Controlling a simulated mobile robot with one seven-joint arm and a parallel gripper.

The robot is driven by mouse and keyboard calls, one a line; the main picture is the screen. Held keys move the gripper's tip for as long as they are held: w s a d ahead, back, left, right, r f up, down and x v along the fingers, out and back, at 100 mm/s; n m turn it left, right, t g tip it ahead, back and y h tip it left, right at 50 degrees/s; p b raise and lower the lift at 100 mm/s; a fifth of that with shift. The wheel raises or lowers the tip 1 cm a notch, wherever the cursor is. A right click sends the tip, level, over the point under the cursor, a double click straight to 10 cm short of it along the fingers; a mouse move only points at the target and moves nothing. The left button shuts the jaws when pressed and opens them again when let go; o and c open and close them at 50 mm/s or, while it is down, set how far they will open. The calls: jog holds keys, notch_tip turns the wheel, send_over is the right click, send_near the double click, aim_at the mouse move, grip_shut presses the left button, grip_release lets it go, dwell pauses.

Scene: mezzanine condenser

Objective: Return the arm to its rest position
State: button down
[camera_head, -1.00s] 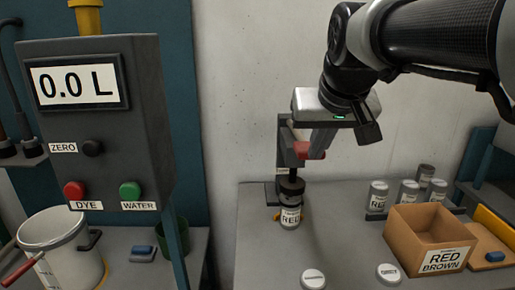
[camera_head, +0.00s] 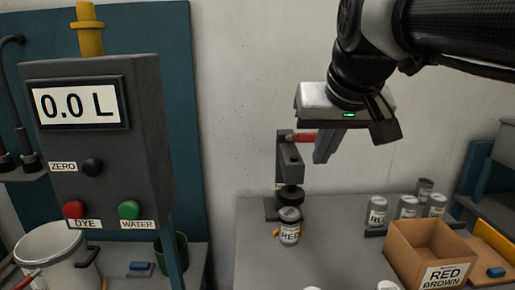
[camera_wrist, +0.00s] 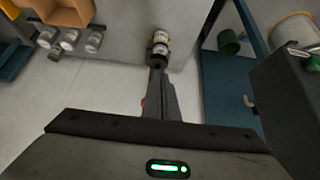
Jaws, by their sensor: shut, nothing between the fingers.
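My gripper (camera_head: 322,155) is at the upper right of the head view, above the bench, with its fingers shut and pointing down. Nothing is held. It is close to the red lever handle (camera_head: 303,137) of a dark press (camera_head: 289,165); I cannot tell whether they touch. A can labelled RED (camera_head: 289,232) stands upright under the press, its top visible below the dark press head (camera_head: 290,196). In the wrist view the shut fingers (camera_wrist: 165,108) overlap the press, with the can (camera_wrist: 160,45) beyond.
A cardboard box labelled RED BROWN (camera_head: 445,274) stands on the right of the bench, with several cans (camera_head: 408,207) behind it. A dispenser panel (camera_head: 97,150) reading 0.0 L and a white bucket (camera_head: 50,262) are at left. The wall space between panel and press is clear.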

jog(key=s+f+g, duration=0.2)
jog(key=s+f, duration=1.2)
jog(key=f, duration=0.2)
notch_tip(320, 180, up, 18)
jog(key=p, duration=1.8)
jog(key=shift+d+p, duration=0.2)
jog(key=shift+p, duration=0.15)
